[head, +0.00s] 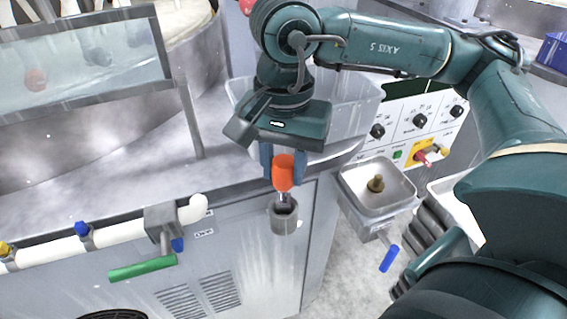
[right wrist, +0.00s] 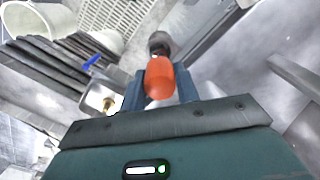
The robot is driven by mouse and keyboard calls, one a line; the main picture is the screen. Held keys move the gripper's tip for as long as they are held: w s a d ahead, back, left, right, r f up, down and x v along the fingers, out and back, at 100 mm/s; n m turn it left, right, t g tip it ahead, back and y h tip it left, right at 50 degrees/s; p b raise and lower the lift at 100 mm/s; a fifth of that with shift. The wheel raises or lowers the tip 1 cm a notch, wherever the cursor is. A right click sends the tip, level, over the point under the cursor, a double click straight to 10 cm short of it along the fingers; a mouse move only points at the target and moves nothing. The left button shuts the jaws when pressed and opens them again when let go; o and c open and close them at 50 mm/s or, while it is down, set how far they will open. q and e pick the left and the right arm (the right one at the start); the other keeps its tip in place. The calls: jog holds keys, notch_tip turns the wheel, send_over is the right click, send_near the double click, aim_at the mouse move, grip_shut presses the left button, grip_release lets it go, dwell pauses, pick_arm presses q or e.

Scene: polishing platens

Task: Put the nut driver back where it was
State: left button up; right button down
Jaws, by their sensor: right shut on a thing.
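The nut driver (head: 283,173) has an orange handle and is held upright, handle up, in the head view. My right gripper (head: 283,170) is shut on the handle. A grey cylindrical holder (head: 285,218) on the front of the machine cabinet is directly below the handle. The driver's dark lower end shows at the holder's mouth; how deep it sits I cannot tell. In the right wrist view the orange handle (right wrist: 159,78) is between the blue fingers, with the dark holder beyond it. My left gripper is not in view.
A white pipe (head: 110,237) with a green-handled valve (head: 142,269) runs along the cabinet front at left. A steel basin (head: 377,185) with a brass fitting is right of the holder. A control panel (head: 412,125) with black knobs is behind it. A translucent bin (head: 350,100) stands behind my gripper.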

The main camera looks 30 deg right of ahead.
jog(key=c, duration=1)
grip_release()
jog(key=shift+c, duration=0.2)
jog(key=shift+r, duration=0.1)
jog(key=shift+r+p, duration=0.55)
jog(key=shift+p, duration=0.3)
notch_tip(320, 180, up, 12)
jog(key=shift+p, duration=0.45)
